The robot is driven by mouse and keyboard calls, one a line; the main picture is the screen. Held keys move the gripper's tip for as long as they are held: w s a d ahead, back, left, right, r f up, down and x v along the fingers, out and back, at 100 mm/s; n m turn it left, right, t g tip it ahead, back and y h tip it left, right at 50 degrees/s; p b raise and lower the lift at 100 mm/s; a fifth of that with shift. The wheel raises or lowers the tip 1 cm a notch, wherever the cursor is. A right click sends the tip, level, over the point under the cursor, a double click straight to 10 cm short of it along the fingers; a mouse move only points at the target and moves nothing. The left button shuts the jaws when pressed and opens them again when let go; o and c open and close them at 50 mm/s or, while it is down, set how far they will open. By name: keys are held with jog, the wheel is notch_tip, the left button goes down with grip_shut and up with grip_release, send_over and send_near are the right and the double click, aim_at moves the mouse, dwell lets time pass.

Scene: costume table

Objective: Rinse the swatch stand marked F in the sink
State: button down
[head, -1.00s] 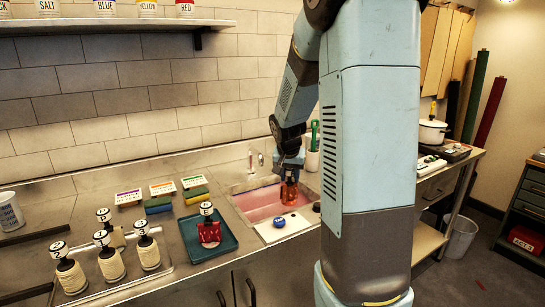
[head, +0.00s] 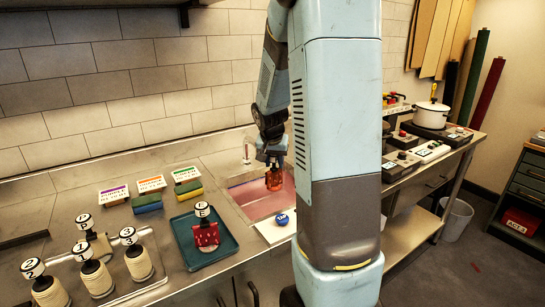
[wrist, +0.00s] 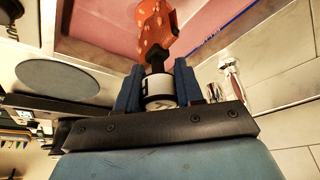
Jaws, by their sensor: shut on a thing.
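My gripper (head: 271,156) points down over the sink (head: 232,182) and is shut on a swatch stand (head: 274,179). In the wrist view, the blue fingers of my gripper (wrist: 158,92) close around the stand's white knob (wrist: 160,90). The knob's black mark is only partly visible, so I cannot read its letter. The stand's orange-red swatch (wrist: 153,28) has paler spots and hangs over pink liquid (head: 262,203). I cannot tell whether it touches the liquid.
A teal tray (head: 222,258) left of the sink holds a red stand (head: 206,235), seemingly marked E. A white board (head: 268,230) with a blue round thing (head: 282,219) lies at the sink's front. Sponges (head: 147,203) and several pale stands (head: 138,262) are further left.

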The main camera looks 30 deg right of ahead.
aim_at(268, 188)
jog(key=shift+f, duration=6.1)
jog(key=shift+a, duration=1.1)
jog(key=shift+d, duration=0.1)
jog(key=shift+d, duration=2.2)
jog(key=shift+a, duration=2.3)
